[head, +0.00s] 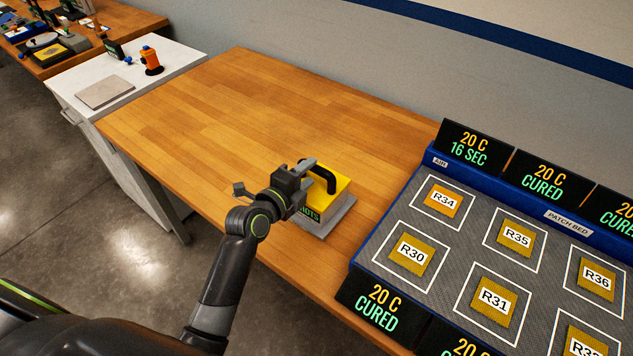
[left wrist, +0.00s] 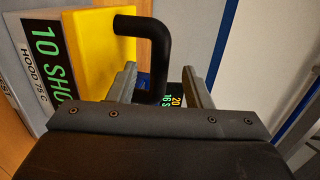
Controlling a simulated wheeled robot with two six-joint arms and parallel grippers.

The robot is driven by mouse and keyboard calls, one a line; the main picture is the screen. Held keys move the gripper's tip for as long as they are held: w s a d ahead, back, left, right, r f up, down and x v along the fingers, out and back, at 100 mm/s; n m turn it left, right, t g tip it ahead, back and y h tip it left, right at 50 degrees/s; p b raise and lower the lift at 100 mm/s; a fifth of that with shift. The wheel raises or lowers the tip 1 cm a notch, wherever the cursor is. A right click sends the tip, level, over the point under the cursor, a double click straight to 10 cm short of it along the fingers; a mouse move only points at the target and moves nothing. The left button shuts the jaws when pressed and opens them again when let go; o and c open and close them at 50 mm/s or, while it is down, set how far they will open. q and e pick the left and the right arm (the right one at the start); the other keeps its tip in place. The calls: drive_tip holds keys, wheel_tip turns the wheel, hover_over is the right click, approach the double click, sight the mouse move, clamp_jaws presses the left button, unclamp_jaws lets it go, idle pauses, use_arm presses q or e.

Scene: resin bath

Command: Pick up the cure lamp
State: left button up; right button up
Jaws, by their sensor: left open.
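The cure lamp (head: 335,192) appears to be the yellow box with a black arched handle, standing on a grey pad (head: 333,220) near the table's front edge. My left gripper (head: 312,174) is at the lamp's handle and partly hides the box. There the black handle (left wrist: 160,50) shows between the two open fingers (left wrist: 162,85), with a gap on either side. My right gripper is not in view.
A blue-edged patch bed (head: 455,225) with several labelled patches and display signs stands right of the lamp. The wooden table (head: 220,110) is clear to the left. A white cabinet (head: 130,70) holds an orange item (head: 151,60) and a flat grey plate (head: 105,92).

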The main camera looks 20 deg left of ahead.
sight(313, 170)
use_arm(q)
drive_tip(key=shift+w+d+p, duration=0.2)
drive_tip(key=shift+w+p, duration=0.25)
drive_tip(key=shift+w, duration=0.15)
drive_tip(key=p+x, duration=0.1)
drive_tip(key=x, duration=0.1)
drive_tip(key=shift+w+d+f, duration=0.15)
drive_tip(key=shift+w+d, duration=0.05)
drive_tip(key=shift+w, duration=0.1)
drive_tip(key=shift+p+x, duration=0.35)
drive_tip(key=shift+x, duration=0.45)
drive_tip(key=shift+s+f, duration=0.1)
drive_tip(key=shift+c, duration=0.4)
clamp_jaws()
